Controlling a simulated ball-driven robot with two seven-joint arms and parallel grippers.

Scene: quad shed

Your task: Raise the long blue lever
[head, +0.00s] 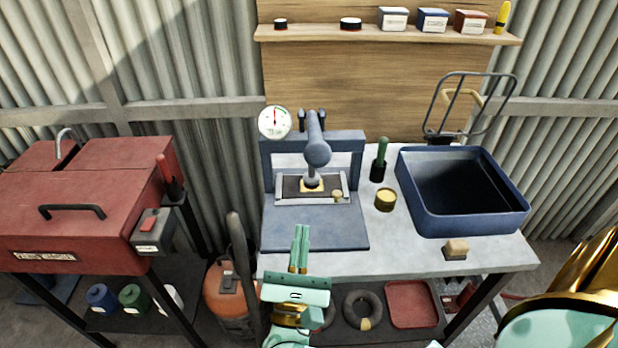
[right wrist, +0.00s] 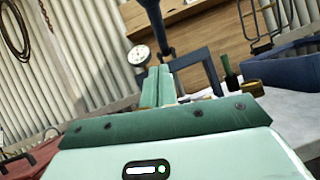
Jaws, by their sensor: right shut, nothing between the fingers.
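The long blue lever (head: 314,130) belongs to the blue press (head: 315,232) on the workbench. In the head view it looks foreshortened above the press bed, with a rounded knob-like part at its near end. In the right wrist view the dark blue lever (right wrist: 156,22) rises beyond my fingers and leaves the top of the picture. My right gripper (head: 301,230) is shut and empty, in front of the press and apart from the lever in the picture. Its two fingers also show in the right wrist view (right wrist: 158,78). My left gripper is not in view.
A round gauge (head: 274,122) sits at the press's upper left. A green-handled tool (head: 381,158), a brass tin (head: 385,200) and a deep blue tray (head: 470,222) stand to the right. A red cabinet (head: 100,215) is at left, an orange cylinder (head: 225,290) beside the bench.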

